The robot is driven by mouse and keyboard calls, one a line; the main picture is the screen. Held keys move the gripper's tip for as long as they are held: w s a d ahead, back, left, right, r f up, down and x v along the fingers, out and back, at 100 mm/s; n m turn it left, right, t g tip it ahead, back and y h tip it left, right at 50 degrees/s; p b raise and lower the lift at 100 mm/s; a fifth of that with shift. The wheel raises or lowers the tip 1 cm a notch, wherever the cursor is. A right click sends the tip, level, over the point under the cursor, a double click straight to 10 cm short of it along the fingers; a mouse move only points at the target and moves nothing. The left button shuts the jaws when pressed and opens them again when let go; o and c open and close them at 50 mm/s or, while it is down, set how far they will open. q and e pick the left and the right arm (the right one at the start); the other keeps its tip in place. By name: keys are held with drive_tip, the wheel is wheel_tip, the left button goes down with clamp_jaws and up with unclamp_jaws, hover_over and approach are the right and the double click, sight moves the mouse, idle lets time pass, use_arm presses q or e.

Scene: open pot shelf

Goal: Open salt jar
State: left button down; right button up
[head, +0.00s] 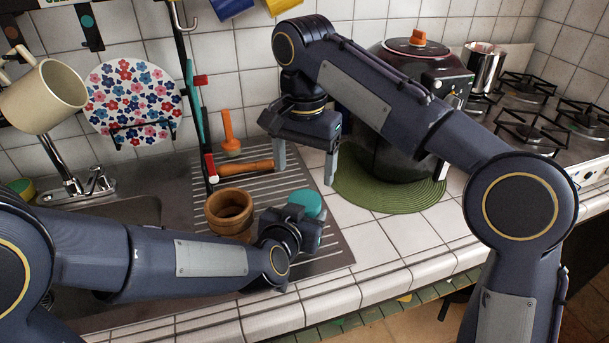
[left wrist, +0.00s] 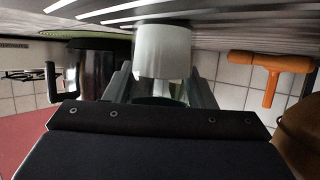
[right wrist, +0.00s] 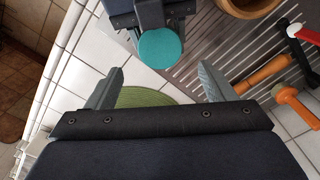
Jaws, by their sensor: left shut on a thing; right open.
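The salt jar has a teal lid (head: 308,202) and a pale body. Its lid (right wrist: 160,47) is on, and it stands on the ribbed drainboard. In the left wrist view the white jar body (left wrist: 162,50) sits between my left fingers. My left gripper (head: 297,222) is shut on the jar from the front and hides its lower part in the head view. My right gripper (head: 305,168) is open and empty, above and behind the jar, with fingers pointing down. In the right wrist view the lid lies ahead of the open fingers (right wrist: 158,90), apart from them.
A wooden mortar (head: 231,210) stands just left of the jar. A wooden-handled tool (head: 246,167) and an orange tool (head: 229,140) are behind it. A dark pot (head: 395,165) on a green mat (head: 415,202) is to the right. The white tiles (head: 370,240) in front are clear.

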sight(305, 200)
drive_tip(key=shift+f, duration=3.9)
drive_tip(key=c, duration=1)
drive_tip(key=n, duration=0.3)
drive_tip(key=o, duration=1.1)
